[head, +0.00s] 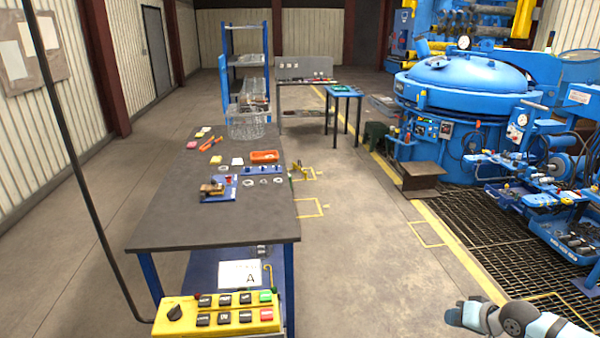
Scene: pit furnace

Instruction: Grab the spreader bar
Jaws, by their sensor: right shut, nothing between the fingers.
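I cannot pick out a spreader bar with certainty in the head view. My right gripper (456,314) shows at the bottom right, low over the floor beside the grating. It is shut with nothing in it and is well apart from the workbench and the furnace. My left gripper is not in view. A yellow pendant control box (218,314) with a knob and several buttons hangs from a black cable at the bottom left.
A dark workbench (185,225) holds small parts, an orange tray (265,156) and a wire basket (250,125). The blue pit furnace (470,85) stands at the back right, with a brown step (423,175) before it. Floor between the bench and the grating (500,235) is clear.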

